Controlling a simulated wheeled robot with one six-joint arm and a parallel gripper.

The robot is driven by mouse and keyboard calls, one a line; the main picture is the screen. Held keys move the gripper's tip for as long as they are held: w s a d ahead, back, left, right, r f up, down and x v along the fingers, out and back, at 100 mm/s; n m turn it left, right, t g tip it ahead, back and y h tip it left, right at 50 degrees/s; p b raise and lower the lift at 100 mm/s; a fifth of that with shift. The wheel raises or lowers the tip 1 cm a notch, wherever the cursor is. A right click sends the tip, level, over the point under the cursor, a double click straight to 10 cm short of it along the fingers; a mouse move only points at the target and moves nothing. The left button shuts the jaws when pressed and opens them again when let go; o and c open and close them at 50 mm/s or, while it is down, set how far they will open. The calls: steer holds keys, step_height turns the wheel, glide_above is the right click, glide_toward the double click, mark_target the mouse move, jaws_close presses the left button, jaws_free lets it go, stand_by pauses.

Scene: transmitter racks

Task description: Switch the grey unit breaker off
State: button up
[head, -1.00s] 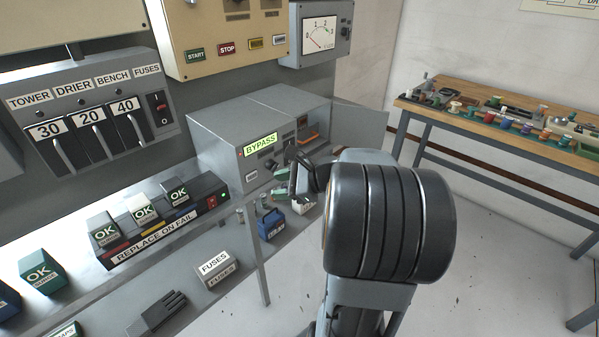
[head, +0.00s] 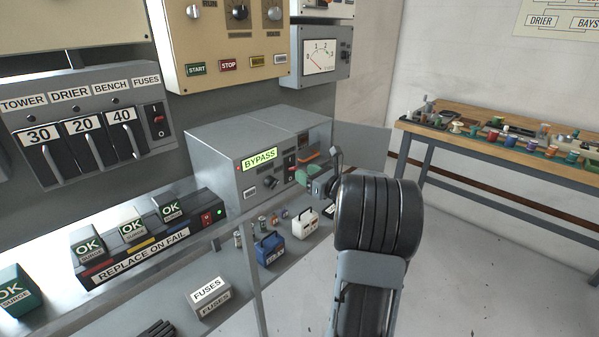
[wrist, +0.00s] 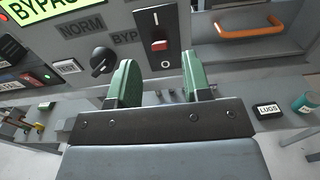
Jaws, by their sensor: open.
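The grey unit (head: 225,150) stands on the bench with a lit green BYPASS label. Its breaker (wrist: 158,42) is a dark plate marked I at the top and O at the bottom, with a small red and white lever between. I cannot tell surely which way the lever is thrown. The breaker also shows small in the head view (head: 290,161). My gripper (wrist: 160,76) is open and empty, its green fingers pointing at the panel, one on each side below the breaker. In the head view my gripper (head: 312,178) is in front of the unit's face.
A black rotary knob (wrist: 102,61) between NORM and BYP is close to the left finger. An open bay with an orange handle (wrist: 248,28) is at right. The unit's door (head: 360,145) stands open. Blue (head: 270,249) and white (head: 305,222) small boxes sit on the shelf below.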

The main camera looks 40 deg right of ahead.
mark_target(293, 168)
steer(key=shift+w+a, duration=0.15)
steer(key=shift+w, duration=0.75)
steer(key=shift+w+a, duration=0.15)
steer(key=shift+w, duration=0.7)
steer(key=shift+c, duration=0.4)
steer(key=c, duration=0.7)
steer(key=shift+d, duration=0.1)
jaws_close()
